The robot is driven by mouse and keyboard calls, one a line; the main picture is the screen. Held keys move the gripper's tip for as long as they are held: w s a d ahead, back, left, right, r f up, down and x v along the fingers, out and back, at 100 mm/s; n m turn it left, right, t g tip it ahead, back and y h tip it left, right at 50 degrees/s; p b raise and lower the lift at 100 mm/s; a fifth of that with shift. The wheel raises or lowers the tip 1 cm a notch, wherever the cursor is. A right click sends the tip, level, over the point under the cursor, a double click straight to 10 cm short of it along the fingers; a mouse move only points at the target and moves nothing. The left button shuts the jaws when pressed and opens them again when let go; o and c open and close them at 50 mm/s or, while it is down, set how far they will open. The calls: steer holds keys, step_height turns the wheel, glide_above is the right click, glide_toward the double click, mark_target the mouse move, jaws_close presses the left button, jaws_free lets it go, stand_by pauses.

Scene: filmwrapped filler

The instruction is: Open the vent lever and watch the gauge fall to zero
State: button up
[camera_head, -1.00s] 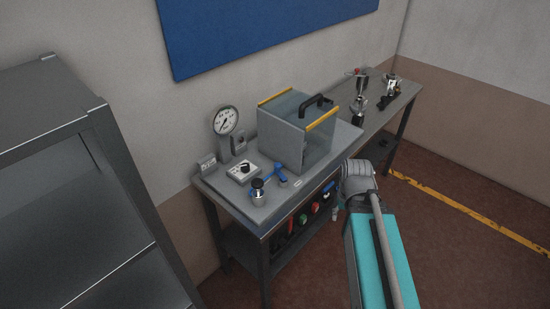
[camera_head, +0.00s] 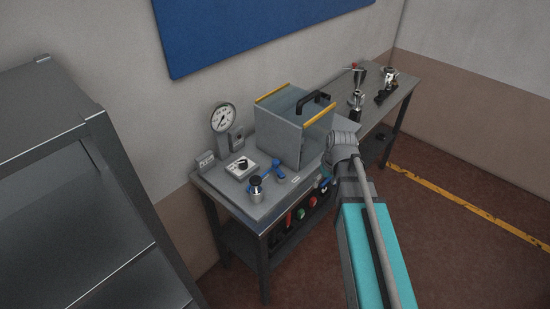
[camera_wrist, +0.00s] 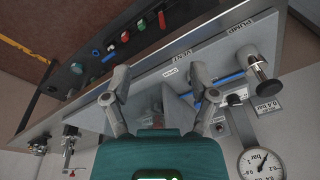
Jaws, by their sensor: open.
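The vent lever appears to be the blue handle (camera_head: 278,164) on the front of the bench top, beside a black-topped metal fitting (camera_head: 256,186). In the wrist view a blue bar (camera_wrist: 230,77) lies near the VENT label (camera_wrist: 178,57), just right of my gripper. The round white gauge (camera_head: 223,118) stands at the back left of the bench; it also shows in the wrist view (camera_wrist: 262,162). Its needle is too small to read surely. My gripper (camera_wrist: 160,80) is open and empty, its two fingers over the bench. In the head view my wrist hides it.
A clear box (camera_head: 293,128) with yellow edges and a black handle stands on the bench (camera_head: 265,211). Metal fittings (camera_head: 356,100) stand at the far right. A grey shelf (camera_head: 60,150) fills the left.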

mark_target(276, 161)
steer(key=w+a+r+n+y+p, duration=0.1)
steer(key=w+a+r+n, duration=0.1)
steer(key=w+a, duration=0.4)
steer(key=w+a+r+n+t+y+p, duration=0.1)
steer(key=w+a+r+n+p, duration=0.1)
steer(key=w+a+n, duration=0.3)
steer(key=w+a+r, duration=0.1)
steer(key=w, duration=0.2)
steer(key=shift+a+t+y, duration=0.25)
steer(key=shift+t+y, duration=0.05)
steer(key=shift+w+f, duration=0.15)
steer(key=shift+f, duration=0.05)
steer(key=b+x, duration=1.2)
steer(key=x, duration=0.1)
steer(key=shift+a+f+b, duration=0.1)
steer(key=shift+f+b, duration=0.1)
steer(key=shift+b, duration=0.15)
jaws_close()
